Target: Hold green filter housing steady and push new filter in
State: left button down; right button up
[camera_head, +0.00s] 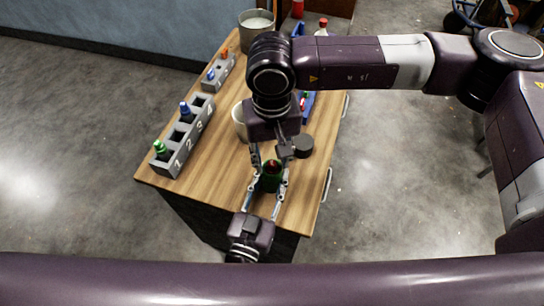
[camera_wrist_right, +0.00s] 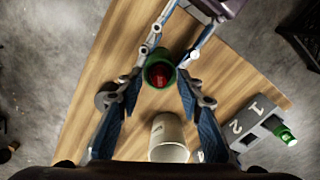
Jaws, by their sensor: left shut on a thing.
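The green filter housing (camera_head: 269,184) stands upright near the front end of the wooden table. It also shows in the right wrist view (camera_wrist_right: 150,76). A red filter (camera_head: 273,166) sits in its open top and shows as a red round end in the wrist view (camera_wrist_right: 163,76). How deep it sits is hard to tell. My left gripper (camera_head: 265,192) reaches in from the front, shut on the housing with a finger on each side. My right gripper (camera_head: 270,160) points down from above, its fingers spread to either side of the housing's top, apparently not touching the red filter.
A grey numbered rack (camera_head: 182,138) holding green and blue bottles stands at the left edge, with a smaller rack (camera_head: 218,73) behind. A pale cup (camera_head: 239,121) and dark round cap (camera_head: 303,146) are close by. A large pot (camera_head: 256,22) stands at the back.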

jog(key=shift+o, duration=0.5)
jog(key=shift+o, duration=1.1)
jog(key=shift+r, duration=3.55)
pick_arm(q)
jog(key=c, duration=1.3)
grip_release()
